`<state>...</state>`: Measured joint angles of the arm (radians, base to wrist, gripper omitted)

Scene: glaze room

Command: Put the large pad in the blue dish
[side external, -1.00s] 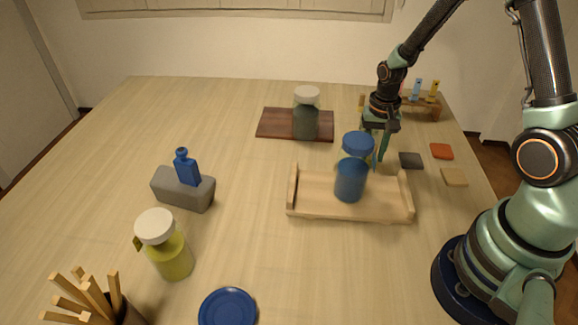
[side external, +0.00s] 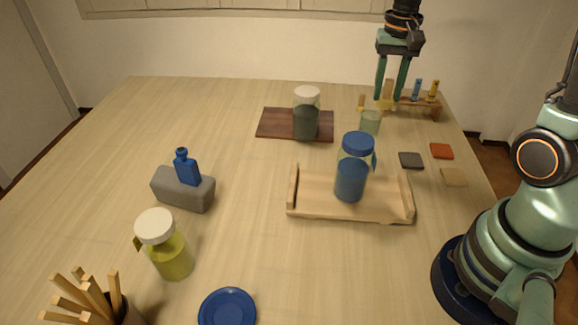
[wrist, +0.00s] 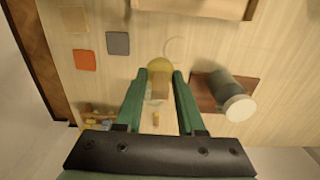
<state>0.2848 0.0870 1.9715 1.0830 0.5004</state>
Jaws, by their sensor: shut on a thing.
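My gripper (side external: 385,100) points down in front of the small rack. Its fingers are closed on a yellow, rounded thing (side external: 375,104), which I take for the large pad. In the wrist view it sits between the fingertips (wrist: 160,65), partly covered by them. A clear greenish glass (side external: 370,123) is just below it in the side view. I cannot tell whether they touch. The blue dish (side external: 227,307) lies on the table at the front, empty, far from my gripper. It is not in the wrist view.
A wooden tray (side external: 320,209) with a blue-lidded jar (side external: 352,178) lies between gripper and dish. A green jar (side external: 306,120), yellow jar (side external: 170,256), blue bottle on a grey block (side external: 180,192) and stick cup also stand around. Small square pads (side external: 411,160) lie right. The left table is clear.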

